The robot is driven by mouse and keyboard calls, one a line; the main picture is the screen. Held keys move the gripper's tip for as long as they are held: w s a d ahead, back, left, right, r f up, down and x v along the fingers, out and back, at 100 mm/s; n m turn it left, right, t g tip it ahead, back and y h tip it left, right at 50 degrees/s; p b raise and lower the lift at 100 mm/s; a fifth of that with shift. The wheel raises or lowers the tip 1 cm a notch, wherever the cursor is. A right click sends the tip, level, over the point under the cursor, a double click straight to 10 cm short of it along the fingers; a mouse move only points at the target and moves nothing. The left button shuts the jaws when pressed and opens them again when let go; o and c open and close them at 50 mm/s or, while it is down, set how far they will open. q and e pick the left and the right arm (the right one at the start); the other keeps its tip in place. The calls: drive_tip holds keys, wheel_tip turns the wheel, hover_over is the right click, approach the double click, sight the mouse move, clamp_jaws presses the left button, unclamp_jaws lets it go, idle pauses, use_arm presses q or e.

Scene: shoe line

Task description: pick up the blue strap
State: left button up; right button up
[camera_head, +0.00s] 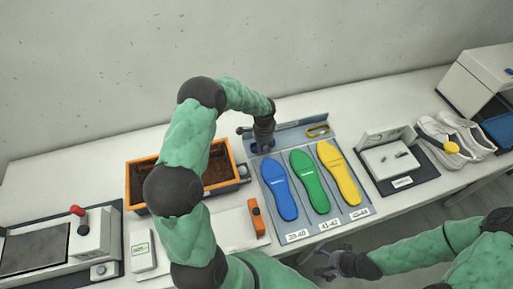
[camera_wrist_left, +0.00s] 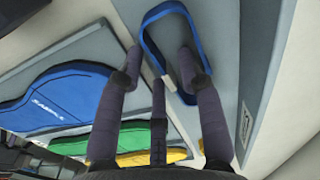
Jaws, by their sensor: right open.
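The blue strap (camera_wrist_left: 165,10) is a loop on the grey tray, seen in the left wrist view. My left gripper (camera_head: 262,146) is over the back left of the tray and hides most of the strap in the head view. In the left wrist view its fingers (camera_wrist_left: 160,58) are spread, with the strap's loop by the fingertips. I cannot tell whether they touch it. My right gripper (camera_head: 333,266) is open and empty in front of the table's edge.
The grey tray (camera_head: 287,131) also holds blue (camera_head: 279,190), green (camera_head: 309,180) and yellow (camera_head: 338,172) insoles and a yellow strap (camera_head: 318,130). An orange-rimmed bin (camera_head: 238,158) stands left of it. White shoes (camera_head: 456,136) and a stand (camera_head: 392,160) are to the right.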

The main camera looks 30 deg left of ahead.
use_arm(q)
clamp_jaws()
idle(0.4)
